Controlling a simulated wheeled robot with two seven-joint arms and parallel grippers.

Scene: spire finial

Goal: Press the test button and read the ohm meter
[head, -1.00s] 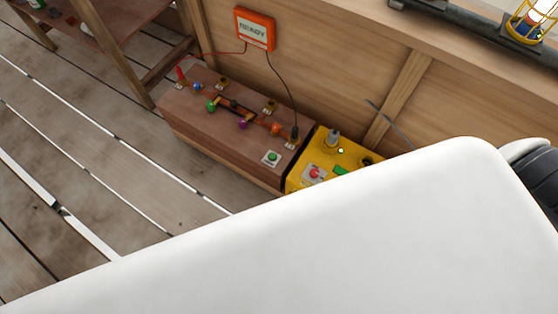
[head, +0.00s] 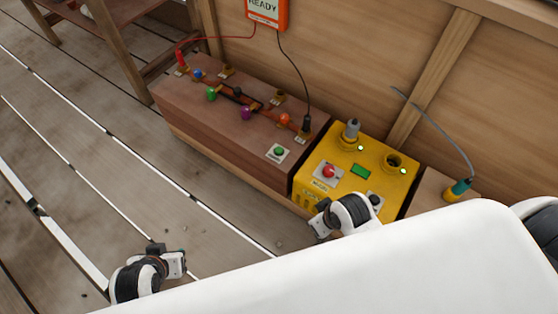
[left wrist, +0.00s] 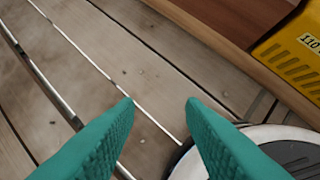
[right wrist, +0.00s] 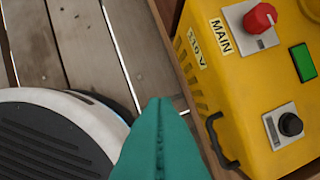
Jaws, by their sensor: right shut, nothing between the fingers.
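The orange meter (head: 267,12) hangs on the wooden wall, partly cut off by the top edge of the head view, and its screen reads READY. A red and a black lead run from it to the brown wooden box (head: 215,130). A green push button (head: 278,151) on a white plate sits at that box's front right corner; no label on it is readable. My right gripper (head: 320,224) is shut and empty by the front of the yellow box; its teal fingers meet in the right wrist view (right wrist: 160,100). My left gripper (head: 180,264) is open and empty over the floor (left wrist: 158,103).
The yellow box (head: 345,150) carries a red knob (right wrist: 260,18) labelled MAIN, a black knob (right wrist: 290,124), a green panel (right wrist: 303,62) and a front handle. A grey cable with a teal-and-yellow plug (head: 458,188) lies right of it. Plank floor is clear at left.

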